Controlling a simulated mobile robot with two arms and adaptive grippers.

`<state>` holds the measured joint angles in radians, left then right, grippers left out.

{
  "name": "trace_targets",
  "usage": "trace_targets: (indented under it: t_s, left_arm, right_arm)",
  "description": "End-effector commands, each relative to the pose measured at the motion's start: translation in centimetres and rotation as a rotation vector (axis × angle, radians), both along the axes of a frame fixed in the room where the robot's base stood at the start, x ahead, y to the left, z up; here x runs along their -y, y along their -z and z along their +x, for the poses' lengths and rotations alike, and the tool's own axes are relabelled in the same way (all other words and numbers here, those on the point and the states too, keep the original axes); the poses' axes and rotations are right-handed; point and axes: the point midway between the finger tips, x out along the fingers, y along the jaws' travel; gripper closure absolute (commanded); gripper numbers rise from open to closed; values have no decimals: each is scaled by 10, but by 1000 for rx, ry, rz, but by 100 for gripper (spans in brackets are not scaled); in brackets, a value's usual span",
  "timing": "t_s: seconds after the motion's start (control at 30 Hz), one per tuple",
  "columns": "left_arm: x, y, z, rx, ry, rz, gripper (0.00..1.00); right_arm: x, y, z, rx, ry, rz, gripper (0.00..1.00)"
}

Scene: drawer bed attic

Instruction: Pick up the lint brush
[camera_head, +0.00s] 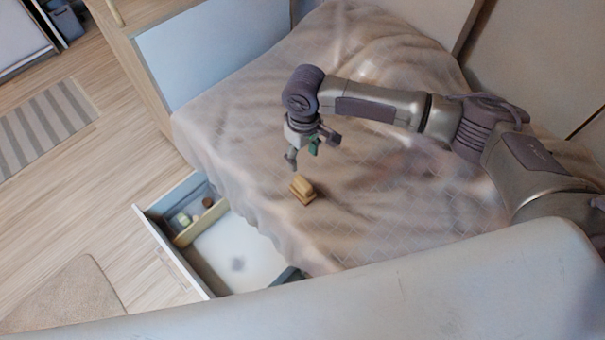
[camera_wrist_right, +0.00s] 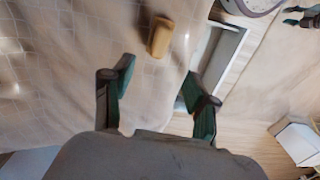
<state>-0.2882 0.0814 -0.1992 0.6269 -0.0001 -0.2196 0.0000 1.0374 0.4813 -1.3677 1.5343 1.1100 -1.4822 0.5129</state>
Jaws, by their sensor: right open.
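The lint brush (camera_head: 303,190) looks like a small tan wooden block with a rounded top, lying on the bed (camera_head: 400,215) near its left edge. In the right wrist view the brush (camera_wrist_right: 160,36) lies beyond the fingertips, roughly between their lines. My right gripper (camera_head: 302,156) is open and empty, above the bed and a little up-picture from the brush, apart from it. Its two dark green fingers (camera_wrist_right: 158,85) are spread wide in the right wrist view. My left gripper is not visible in the head view.
An open drawer (camera_head: 225,250) with small items in a side compartment sticks out below the bed's left edge. A pale blue panel (camera_head: 205,50) stands at the bed's upper left. A pale surface (camera_head: 400,295) crosses the foreground. The bed around the brush is clear.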

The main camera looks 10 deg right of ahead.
Motion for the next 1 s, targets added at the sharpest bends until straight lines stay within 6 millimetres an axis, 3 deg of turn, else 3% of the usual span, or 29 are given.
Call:
trace_targets:
  t_s: [0.17,0.43,0.73,1.0]
  left_arm:
    - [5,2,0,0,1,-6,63]
    - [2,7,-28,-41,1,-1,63]
    - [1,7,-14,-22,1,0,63]
    - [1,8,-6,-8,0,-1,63]
  right_arm:
    - [7,15,2,-9,14,-20,42]
    - [5,66,2,-6,12,-18,42]
    - [3,91,1,-4,10,-17,42]
    - [-1,129,-1,-5,12,-18,42]
